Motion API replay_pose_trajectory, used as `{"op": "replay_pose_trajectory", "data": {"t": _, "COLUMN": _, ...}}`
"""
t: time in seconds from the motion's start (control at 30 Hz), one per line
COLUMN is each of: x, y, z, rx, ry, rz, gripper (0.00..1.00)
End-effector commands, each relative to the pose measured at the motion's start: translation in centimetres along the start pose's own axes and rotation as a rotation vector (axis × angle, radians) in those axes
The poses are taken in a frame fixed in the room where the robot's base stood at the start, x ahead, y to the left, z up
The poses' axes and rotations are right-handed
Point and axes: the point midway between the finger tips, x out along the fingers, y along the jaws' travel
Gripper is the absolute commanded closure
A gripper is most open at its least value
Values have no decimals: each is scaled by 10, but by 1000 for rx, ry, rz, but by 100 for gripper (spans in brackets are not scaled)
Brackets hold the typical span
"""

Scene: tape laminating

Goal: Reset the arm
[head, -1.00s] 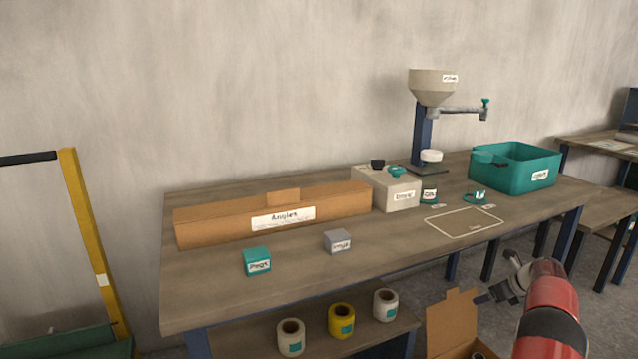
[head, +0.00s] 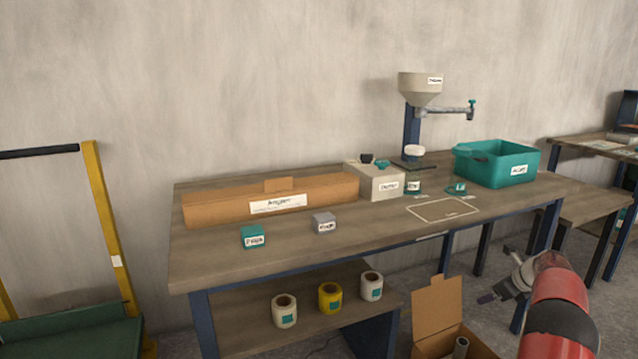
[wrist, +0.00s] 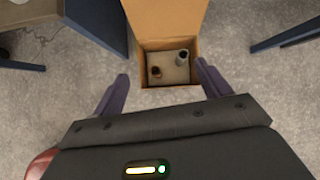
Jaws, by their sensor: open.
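My gripper (head: 500,291) is at the lower right of the head view, in front of the workbench (head: 330,237) and above an open cardboard box (head: 438,310). In the wrist view my gripper (wrist: 160,88) has its two dark fingers spread wide with nothing between them. The cardboard box (wrist: 165,18) lies beyond the fingertips there, with a couple of small roll-like items (wrist: 182,57) inside. My red arm covers the lower right corner of the head view.
The bench carries a long brown carton (head: 330,190), two small cubes, a beige box (head: 377,184), a hopper stand (head: 420,88) and a teal bin (head: 496,165). Three rolls (head: 330,297) stand on the lower shelf. A yellow-framed cart (head: 108,230) is at left. Grey floor shows around the cardboard box.

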Motion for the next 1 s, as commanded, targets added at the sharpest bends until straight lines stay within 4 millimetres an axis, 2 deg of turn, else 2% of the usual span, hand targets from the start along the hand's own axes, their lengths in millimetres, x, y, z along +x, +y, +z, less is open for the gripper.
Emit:
{"op": "replay_pose_trajectory", "data": {"t": 0.27, "x": -41, "y": 40, "z": 46, "rx": -229, "ry": 28, "rz": 10, "gripper": 24}}
{"op": "replay_pose_trajectory", "data": {"t": 0.37, "x": -62, "y": 63, "z": 66, "rx": -350, "ry": 42, "rz": 16, "gripper": 24}}
{"op": "replay_pose_trajectory", "data": {"t": 0.47, "x": -90, "y": 97, "z": 88, "rx": -513, "ry": 59, "rz": 25, "gripper": 24}}
{"op": "replay_pose_trajectory", "data": {"t": 0.6, "x": -138, "y": 163, "z": 114, "rx": -806, "ry": 88, "rz": 46, "gripper": 24}}
{"op": "replay_pose_trajectory", "data": {"t": 0.73, "x": -181, "y": 227, "z": 122, "rx": -1087, "ry": 114, "rz": 69, "gripper": 24}}
{"op": "replay_pose_trajectory", "data": {"t": 0.87, "x": -219, "y": 292, "z": 116, "rx": -1373, "ry": 137, "rz": 94, "gripper": 24}}
{"op": "replay_pose_trajectory", "data": {"t": 1.0, "x": -254, "y": 358, "z": 93, "rx": -1685, "ry": 163, "rz": 121, "gripper": 24}}
